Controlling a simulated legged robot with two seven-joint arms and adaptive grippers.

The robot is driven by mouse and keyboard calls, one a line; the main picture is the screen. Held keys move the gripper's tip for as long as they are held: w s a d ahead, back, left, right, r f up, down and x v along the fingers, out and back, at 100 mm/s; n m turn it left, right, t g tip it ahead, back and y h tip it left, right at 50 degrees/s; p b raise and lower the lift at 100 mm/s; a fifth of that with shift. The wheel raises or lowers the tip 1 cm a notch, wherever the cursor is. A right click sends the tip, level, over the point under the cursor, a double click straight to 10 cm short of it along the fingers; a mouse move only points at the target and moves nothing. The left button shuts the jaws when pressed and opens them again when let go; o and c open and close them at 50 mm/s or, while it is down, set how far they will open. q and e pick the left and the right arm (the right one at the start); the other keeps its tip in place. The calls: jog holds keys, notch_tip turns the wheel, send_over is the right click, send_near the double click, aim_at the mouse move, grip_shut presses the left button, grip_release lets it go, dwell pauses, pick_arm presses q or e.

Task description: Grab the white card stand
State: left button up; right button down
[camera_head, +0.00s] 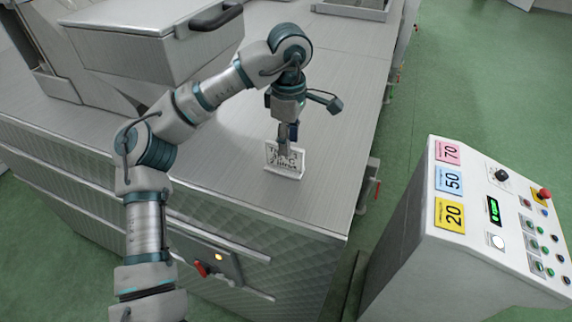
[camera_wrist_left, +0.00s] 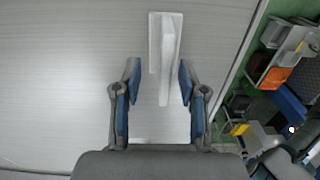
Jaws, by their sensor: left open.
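The white card stand (camera_head: 284,161) stands upright on the metal top of the machine, near its front right part, with dark printed writing on its face. My left gripper (camera_head: 288,150) points down from above it, and its fingers cover part of the stand's upper edge. In the left wrist view the stand (camera_wrist_left: 165,55) shows from above as a narrow white shape. There my left gripper (camera_wrist_left: 157,80) is open, with one blue-padded finger on each side of the stand's near part. I cannot tell whether either finger touches it. My right gripper is in neither view.
A large metal box with a black handle (camera_head: 218,17) stands at the back left of the metal top (camera_head: 330,120). A control console (camera_head: 480,225) with buttons and coloured number labels stands on the green floor (camera_head: 480,90) at the right. The top around the stand is clear.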

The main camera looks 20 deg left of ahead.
aim_at(286, 167)
pick_arm(q)
jog(key=shift+s+f, duration=0.15)
jog(key=shift+f, duration=0.45)
jog(key=shift+s+a+f, duration=0.1)
jog(key=shift+a+f, duration=0.1)
jog(key=shift+f, duration=1)
jog(key=shift+a+f, duration=0.15)
jog(key=shift+f, duration=1)
jog(key=shift+d, duration=0.15)
grip_shut()
